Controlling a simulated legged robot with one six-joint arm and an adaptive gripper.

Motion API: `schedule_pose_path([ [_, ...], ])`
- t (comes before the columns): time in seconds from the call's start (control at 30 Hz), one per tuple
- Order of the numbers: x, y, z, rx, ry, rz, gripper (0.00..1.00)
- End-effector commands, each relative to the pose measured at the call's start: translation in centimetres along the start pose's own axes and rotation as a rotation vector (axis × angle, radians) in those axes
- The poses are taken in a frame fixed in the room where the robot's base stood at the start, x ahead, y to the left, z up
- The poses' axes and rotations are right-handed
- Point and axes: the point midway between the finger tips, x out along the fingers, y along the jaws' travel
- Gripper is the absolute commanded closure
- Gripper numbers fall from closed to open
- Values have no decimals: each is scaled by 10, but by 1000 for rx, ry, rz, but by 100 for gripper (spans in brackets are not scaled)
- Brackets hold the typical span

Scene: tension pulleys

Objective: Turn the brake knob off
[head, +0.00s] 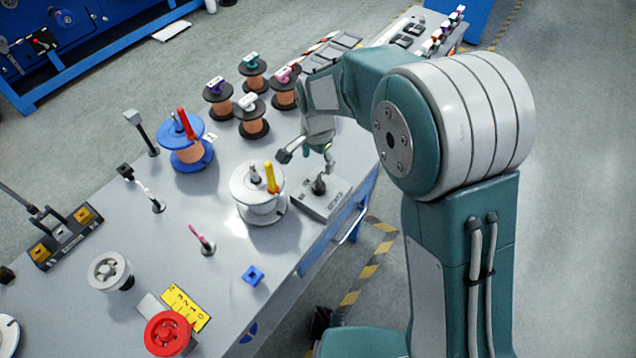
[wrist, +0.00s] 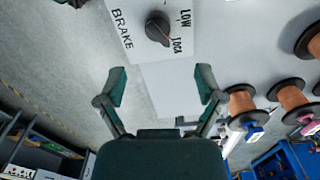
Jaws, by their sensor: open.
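The brake knob (wrist: 157,28) is a dark knob on a light panel (wrist: 190,48) lettered BRAKE, LOW and LOCK, near the top of the wrist view. Its narrow end appears to point towards LOCK. In the head view the dark knob (head: 319,185) stands on a grey box (head: 322,204) at the table's right edge. My gripper (head: 306,158) is open above the box, its fingers apart from the knob. In the wrist view the open fingers (wrist: 160,84) show nothing between them, and the knob lies beyond their tips.
A white spool (head: 262,212) with a yellow-handled piece stands just left of the box. Several dark-flanged copper spools (head: 254,124) stand behind my gripper. A blue spool (head: 183,155) is further left. The floor right of the table is clear, apart from my arm.

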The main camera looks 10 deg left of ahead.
Motion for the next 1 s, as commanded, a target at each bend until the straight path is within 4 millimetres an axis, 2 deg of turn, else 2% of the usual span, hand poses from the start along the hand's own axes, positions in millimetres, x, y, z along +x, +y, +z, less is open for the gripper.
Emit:
schedule_pose_path([
  [0.3, 59, 4, -1, 0, -4, 2, 14],
  [0.5, 87, 2, -1, -1, -2, 1, 14],
  [0.63, 94, 1, 0, -1, -1, 1, 14],
  [0.9, 95, 2, -1, -1, -1, -1, 14],
  [0.97, 95, 2, -1, -1, -1, -1, 40],
  [1.0, 95, 2, -1, -1, -1, -1, 58],
])
